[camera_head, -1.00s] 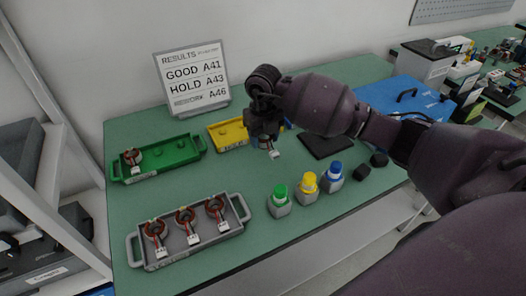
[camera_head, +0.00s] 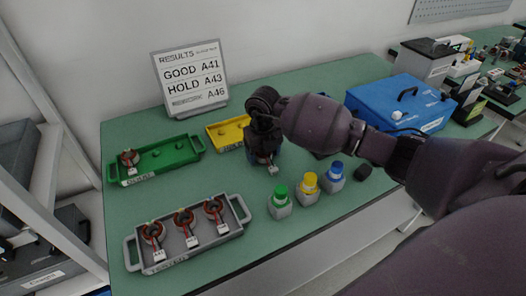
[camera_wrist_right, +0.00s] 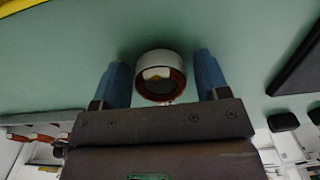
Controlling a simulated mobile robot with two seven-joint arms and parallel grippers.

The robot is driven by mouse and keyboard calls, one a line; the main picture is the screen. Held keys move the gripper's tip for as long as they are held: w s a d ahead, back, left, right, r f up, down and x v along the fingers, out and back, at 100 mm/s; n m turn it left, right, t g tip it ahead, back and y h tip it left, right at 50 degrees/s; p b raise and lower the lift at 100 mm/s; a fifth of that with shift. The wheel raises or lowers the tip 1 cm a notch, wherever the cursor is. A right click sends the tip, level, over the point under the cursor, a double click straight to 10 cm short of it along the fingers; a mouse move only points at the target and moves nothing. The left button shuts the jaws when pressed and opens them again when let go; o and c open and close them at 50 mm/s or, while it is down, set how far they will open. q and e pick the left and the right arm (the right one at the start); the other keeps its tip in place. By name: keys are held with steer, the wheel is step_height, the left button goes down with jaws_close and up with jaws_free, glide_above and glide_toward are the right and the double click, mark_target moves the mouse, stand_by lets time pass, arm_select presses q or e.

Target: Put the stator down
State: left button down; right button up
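The stator (camera_wrist_right: 160,76), a ring with a pale rim and copper-red inside, is between the blue fingers of my right gripper (camera_wrist_right: 162,78) in the right wrist view. Narrow gaps show beside it, so the fingers look open around it. In the head view my right gripper (camera_head: 264,158) is low over the green table (camera_head: 330,220), right of the yellow tray (camera_head: 227,133). Only the stator's white connector (camera_head: 272,170) shows below the gripper there. It seems at the table surface, but its underside is hidden. My left gripper is in neither view.
A green tray (camera_head: 172,158) holds one stator at its left end. A grey tray (camera_head: 220,238) in front holds three stators. A results sign (camera_head: 190,78) stands behind; a blue case (camera_head: 402,103) is right.

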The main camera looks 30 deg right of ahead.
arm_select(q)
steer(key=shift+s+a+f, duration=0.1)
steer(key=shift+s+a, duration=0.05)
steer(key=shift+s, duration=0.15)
arm_select(e)
steer(key=shift+o, duration=0.3)
steer(key=shift+r, duration=0.1)
arm_select(q)
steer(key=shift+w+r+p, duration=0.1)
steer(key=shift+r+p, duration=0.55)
steer(key=shift+p, duration=0.25)
arm_select(e)
step_height(320, 180, up, 12)
steer(key=shift+s+a, duration=0.1)
